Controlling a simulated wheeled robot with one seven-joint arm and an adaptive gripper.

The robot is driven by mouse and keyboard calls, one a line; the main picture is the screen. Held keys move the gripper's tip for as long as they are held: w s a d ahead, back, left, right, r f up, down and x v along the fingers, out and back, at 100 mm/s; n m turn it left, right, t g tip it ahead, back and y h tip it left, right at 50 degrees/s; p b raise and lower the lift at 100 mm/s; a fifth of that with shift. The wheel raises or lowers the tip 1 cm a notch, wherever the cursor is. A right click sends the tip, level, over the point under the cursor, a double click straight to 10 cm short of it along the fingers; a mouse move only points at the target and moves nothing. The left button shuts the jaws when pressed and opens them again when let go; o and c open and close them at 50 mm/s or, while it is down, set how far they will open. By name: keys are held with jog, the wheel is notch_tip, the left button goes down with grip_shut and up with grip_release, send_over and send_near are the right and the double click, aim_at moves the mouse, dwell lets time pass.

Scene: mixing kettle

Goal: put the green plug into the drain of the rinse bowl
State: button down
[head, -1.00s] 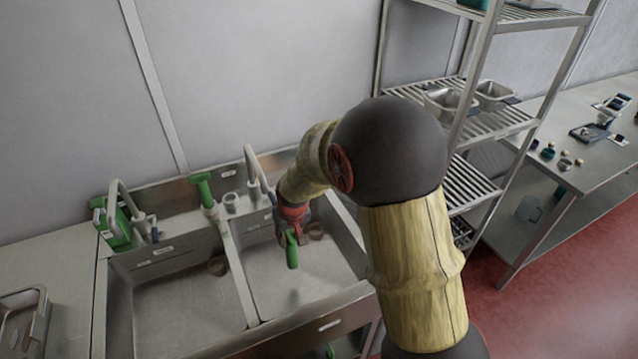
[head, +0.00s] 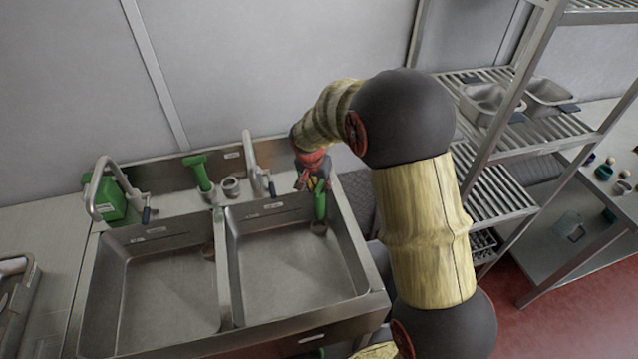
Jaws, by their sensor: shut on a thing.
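My gripper (head: 316,178) is shut on the green plug (head: 320,205), above the back right corner of the right bowl (head: 290,275). The plug hangs nearly upright. Its lower end shows just above or at a round drain (head: 318,228) in that bowl; I cannot tell whether it touches or enters the drain. The small labels on the sink are unreadable, so I cannot tell which bowl is named rinse.
Two taps (head: 103,185) (head: 254,165) rise behind the bowls. Between them, on the ledge, stand another green-handled thing (head: 198,174) and a small grey cup-like piece (head: 231,187). A green container (head: 112,203) is at the left. A wire shelf rack (head: 500,190) stands to the right.

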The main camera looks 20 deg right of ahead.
aim_at(318, 202)
jog(key=shift+w+r+m, duration=0.1)
jog(key=shift+w+m, duration=0.45)
jog(key=shift+m, duration=0.15)
notch_tip(318, 202, down, 5)
jog(key=shift+f+b, duration=0.2)
jog(key=shift+b, duration=1)
jog(key=shift+f+b, duration=0.3)
jog(key=shift+b, duration=0.4)
jog(key=shift+f, duration=0.15)
jog(key=shift+f+b, duration=1.75)
jog(key=shift+b, duration=0.1)
jog(key=c, duration=1.4)
grip_release()
